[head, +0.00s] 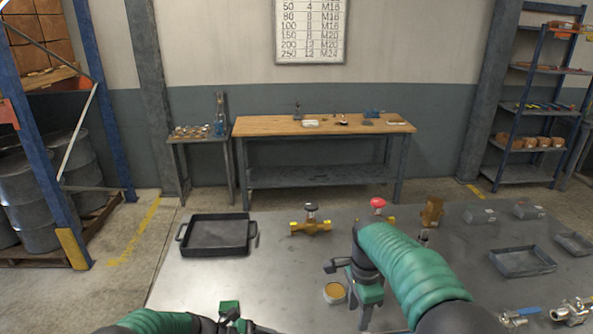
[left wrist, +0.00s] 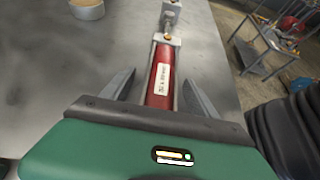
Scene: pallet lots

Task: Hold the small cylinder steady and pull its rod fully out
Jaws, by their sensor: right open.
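The small cylinder (left wrist: 160,78) is red with a white label and grey end blocks. It lies on the grey metal table in the left wrist view. Its rod (left wrist: 168,28) shows at the far end, with a metal fork end (left wrist: 171,8) at the top edge. My left gripper (left wrist: 158,80) is open with one finger on each side of the cylinder; a gap shows at the left finger. In the head view my left gripper (head: 236,324) is cut off at the bottom edge, and I cannot make out the cylinder there. My right gripper (head: 347,284) is open and empty over the table.
A round tin (head: 335,293) stands beside my right gripper. A black tray (head: 216,236), a brass valve (head: 311,225), a red-knobbed valve (head: 378,206) and a brown block (head: 432,211) stand farther back. Grey trays (head: 522,262) and blue-handled valves (head: 520,316) lie at right.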

